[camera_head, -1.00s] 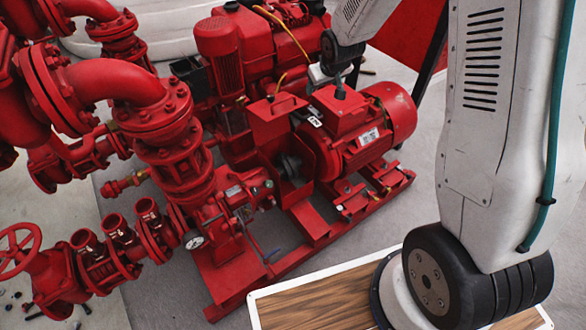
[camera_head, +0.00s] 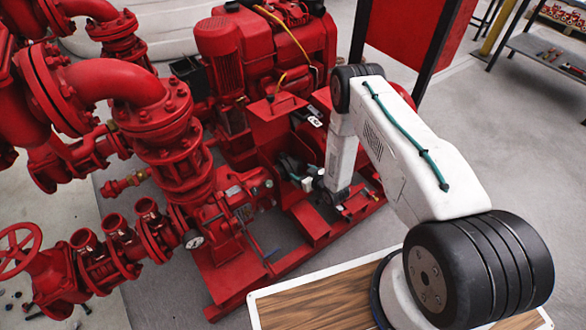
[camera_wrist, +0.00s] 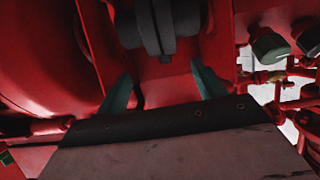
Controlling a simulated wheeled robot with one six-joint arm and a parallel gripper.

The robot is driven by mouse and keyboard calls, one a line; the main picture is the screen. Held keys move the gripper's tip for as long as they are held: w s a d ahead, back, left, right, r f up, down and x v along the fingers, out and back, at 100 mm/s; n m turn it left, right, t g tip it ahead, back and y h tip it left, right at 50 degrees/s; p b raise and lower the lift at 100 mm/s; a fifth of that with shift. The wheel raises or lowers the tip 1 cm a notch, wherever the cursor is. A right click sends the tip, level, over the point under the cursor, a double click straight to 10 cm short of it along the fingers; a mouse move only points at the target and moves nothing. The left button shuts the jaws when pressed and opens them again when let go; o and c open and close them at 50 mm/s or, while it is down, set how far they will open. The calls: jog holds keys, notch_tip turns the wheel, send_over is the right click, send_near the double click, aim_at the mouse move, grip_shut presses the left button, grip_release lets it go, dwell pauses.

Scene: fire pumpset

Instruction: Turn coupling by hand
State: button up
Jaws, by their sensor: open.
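The coupling (camera_wrist: 157,25) is a dark grey disc-like part on a shaft, inside a red frame at the top middle of the wrist view. My gripper (camera_wrist: 162,86) shows there as two teal fingers spread apart, with nothing between them. The coupling lies ahead of the fingertips and roughly in line with the gap; I see no clear contact. In the head view my gripper (camera_head: 294,171) is low at the coupling opening, below the red guard (camera_head: 277,122). It and my arm hide most of the coupling there.
The red engine (camera_head: 285,50) stands behind, and the motor is mostly hidden by my arm. Thick red pipes and valves (camera_head: 165,140) fill the left. The red base frame (camera_head: 250,285) runs underneath. A wood-topped surface (camera_head: 310,305) is in front. Grey floor is open at right.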

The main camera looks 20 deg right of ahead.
aim_at(291, 166)
jog(key=x, duration=0.7)
jog(key=shift+w+a+f, duration=0.1)
jog(key=shift+a+f, duration=0.1)
jog(key=shift+f, duration=0.25)
jog(key=c, duration=1)
